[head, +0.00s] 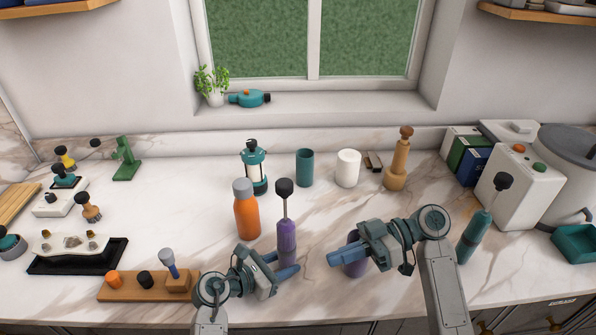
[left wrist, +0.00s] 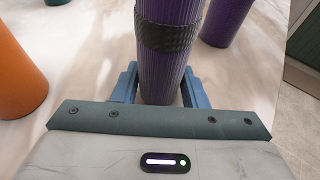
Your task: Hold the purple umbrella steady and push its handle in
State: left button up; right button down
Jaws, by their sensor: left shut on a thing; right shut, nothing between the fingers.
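The purple umbrella (head: 286,239) stands upright on the counter, its thin shaft out and its black handle (head: 284,187) at the top. My left gripper (head: 286,271) is shut on its lower body. In the left wrist view the ribbed purple umbrella (left wrist: 162,75), with a dark band, stands between the fingers of my left gripper (left wrist: 160,92); its handle is out of that view. My right gripper (head: 332,259) is shut and empty, to the right of the umbrella and lower than its handle, in front of a purple cylinder (head: 355,267).
An orange bottle (head: 246,217) stands close left of the umbrella. A teal lantern (head: 255,170), teal cup (head: 305,168) and white cup (head: 348,168) stand behind. A teal umbrella (head: 474,237) is at right. A wooden rack (head: 127,291) lies at front left.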

jog(key=w+r+t, duration=0.2)
jog(key=w+r, duration=0.4)
jog(key=r, duration=0.5)
notch_tip(320, 180, up, 7)
jog(key=n+t, duration=0.1)
send_over(284, 190)
jog(key=w+d, duration=0.2)
jog(key=d, duration=0.1)
pick_arm(q)
jog(key=shift+a, duration=0.1)
pick_arm(e)
notch_tip(284, 190, down, 4)
jog(key=shift+a+r, duration=0.1)
jog(key=shift+a, duration=0.05)
notch_tip(284, 190, down, 8)
jog(key=shift+s, duration=0.1)
